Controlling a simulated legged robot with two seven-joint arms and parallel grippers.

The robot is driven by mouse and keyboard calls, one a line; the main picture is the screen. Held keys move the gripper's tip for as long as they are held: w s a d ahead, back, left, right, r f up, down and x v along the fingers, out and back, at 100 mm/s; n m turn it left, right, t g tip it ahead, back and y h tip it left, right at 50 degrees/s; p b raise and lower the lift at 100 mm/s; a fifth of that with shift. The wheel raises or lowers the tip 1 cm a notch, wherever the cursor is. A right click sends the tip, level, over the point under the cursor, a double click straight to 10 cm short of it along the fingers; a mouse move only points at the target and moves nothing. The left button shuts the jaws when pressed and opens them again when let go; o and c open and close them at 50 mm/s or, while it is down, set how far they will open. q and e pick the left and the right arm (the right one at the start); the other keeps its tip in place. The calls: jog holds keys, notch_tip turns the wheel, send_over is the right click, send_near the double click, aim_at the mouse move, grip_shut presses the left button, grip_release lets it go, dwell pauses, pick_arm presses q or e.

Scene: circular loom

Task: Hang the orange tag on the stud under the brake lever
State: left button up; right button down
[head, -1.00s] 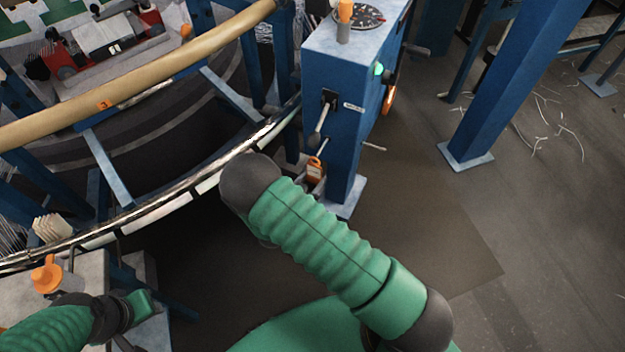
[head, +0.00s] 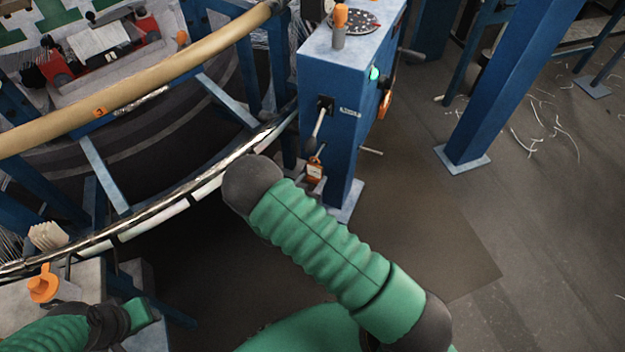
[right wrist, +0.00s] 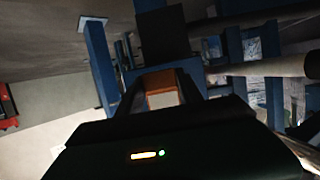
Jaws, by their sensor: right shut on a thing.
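The blue post (head: 338,75) carries the brake lever (head: 318,125), a pale handle hanging from a dark slot in its face. The orange tag (head: 314,173) shows just below the lever, near the post's lower part. A small dark stud (head: 311,144) seems to stick out between them; whether the tag's loop touches it I cannot tell. In the right wrist view my right gripper (right wrist: 159,78) is shut on the tag (right wrist: 160,101), which shows orange between the two fingers. In the head view my right arm hides most of that gripper.
The post's top holds a dial (head: 357,22) and an orange-topped knob (head: 340,18). The loom's curved metal rail (head: 170,197) and tan ring (head: 130,93) run along the left. A grey stand with an orange-capped item (head: 44,284) is at lower left.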

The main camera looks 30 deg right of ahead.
jog(key=shift+w+d, duration=0.1)
jog(key=shift+d, duration=0.05)
jog(key=shift+f, duration=0.15)
dwell(0.4)
jog(key=c, duration=0.7)
grip_release()
jog(key=shift+f, duration=0.1)
jog(key=p+v, duration=0.3)
jog(key=v, duration=0.6)
jog(key=shift+f+p, duration=0.3)
